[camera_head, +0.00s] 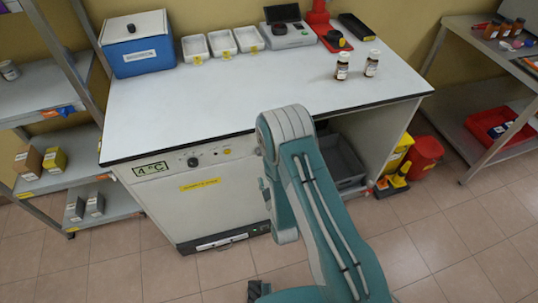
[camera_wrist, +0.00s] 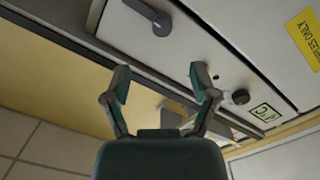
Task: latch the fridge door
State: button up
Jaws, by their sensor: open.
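The white fridge (camera_head: 217,207) stands under the left part of the counter in the head view. Its door bears a yellow label (camera_head: 199,184). Above the door, a panel carries a 4 °C sign (camera_head: 150,168) and a dark knob (camera_head: 193,162); both also show tilted in the wrist view. A dark elongated fitting (camera_wrist: 147,15) sits farther along this panel; I cannot tell whether it is the latch. My gripper (camera_wrist: 160,72) is open and empty below the panel in the wrist view. My arm hides the gripper and the door's right side in the head view.
The counter (camera_head: 230,107) holds a blue box (camera_head: 137,45), white trays (camera_head: 221,42) and two brown bottles (camera_head: 342,66). A grey bin (camera_head: 342,160) stands in the open bay to the right. A shelf rack (camera_head: 32,97) is at left. Tiled floor in front is largely clear.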

jog(key=x, duration=1)
jog(key=shift+a+f, duration=0.2)
jog(key=shift+f, duration=0.1)
grip_shut()
